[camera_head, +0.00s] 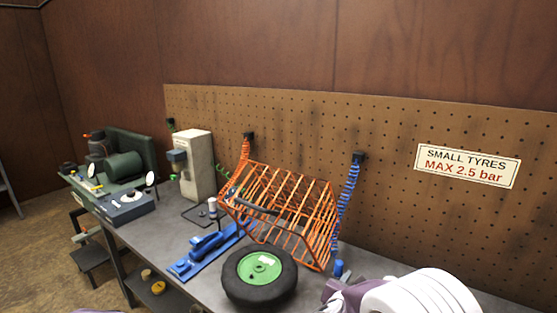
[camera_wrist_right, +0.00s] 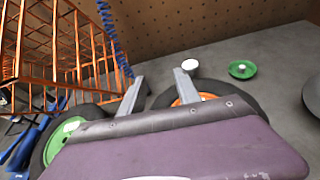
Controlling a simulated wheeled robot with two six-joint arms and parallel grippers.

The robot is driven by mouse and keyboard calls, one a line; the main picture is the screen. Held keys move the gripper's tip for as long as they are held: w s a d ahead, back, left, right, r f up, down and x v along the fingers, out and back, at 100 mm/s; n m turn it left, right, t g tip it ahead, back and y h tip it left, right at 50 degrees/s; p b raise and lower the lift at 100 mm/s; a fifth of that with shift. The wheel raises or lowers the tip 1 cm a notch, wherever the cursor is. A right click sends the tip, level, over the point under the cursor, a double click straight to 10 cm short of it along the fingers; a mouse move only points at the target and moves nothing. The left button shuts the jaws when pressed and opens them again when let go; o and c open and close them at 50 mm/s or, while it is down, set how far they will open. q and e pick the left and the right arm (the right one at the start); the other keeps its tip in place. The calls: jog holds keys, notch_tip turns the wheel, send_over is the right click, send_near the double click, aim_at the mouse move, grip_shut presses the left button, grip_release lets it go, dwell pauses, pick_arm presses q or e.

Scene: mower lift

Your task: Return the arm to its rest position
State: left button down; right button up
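My right arm comes in at the lower right of the head view, white and purple. In the right wrist view my right gripper (camera_wrist_right: 158,76) has its two grey fingers apart, with nothing between them. Beyond the fingers lies a black tyre with an orange hub (camera_wrist_right: 193,99), partly hidden by the gripper.
An orange wire cage (camera_head: 285,205) stands tilted on the grey bench, with a green-hubbed wheel (camera_head: 260,276) in front and a blue tool (camera_head: 208,248) beside it. A green disc (camera_wrist_right: 242,69) and white cap (camera_wrist_right: 190,66) lie beyond my right gripper. Pegboard (camera_head: 390,130) backs the bench.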

jog(key=s+d+f+m+g, duration=0.1)
jog(key=s+d+m+g, duration=0.1)
jog(key=s+d+m, duration=0.1)
jog(key=s+d+f+m+g+h+b, duration=0.1)
jog(key=s+d+f+m+g, duration=0.1)
jog(key=s, duration=0.4)
jog(key=s+d+f+m+g+b, duration=0.1)
jog(key=s+d+f+m+g, duration=0.1)
jog(key=s+d+m, duration=0.3)
jog(key=shift+s+d+f+m+g+h, duration=0.25)
jog(key=shift+d+m+g, duration=0.2)
jog(key=shift+m+g, duration=0.3)
jog(key=s+a+f+m+g+y+b, duration=0.1)
jog(key=s+a+f+m+g+y, duration=0.3)
jog(key=s+a+f+m+y, duration=0.45)
jog(key=a+m, duration=0.2)
jog(key=m, duration=0.1)
jog(key=a+m, duration=0.1)
jog(key=m, duration=0.2)
jog(key=a+m+t, duration=0.1)
jog(key=a+m, duration=0.1)
jog(key=m, duration=0.1)
jog(key=shift+s+a+r, duration=0.1)
jog(key=shift+a+r, duration=0.15)
jog(key=shift+a, duration=0.05)
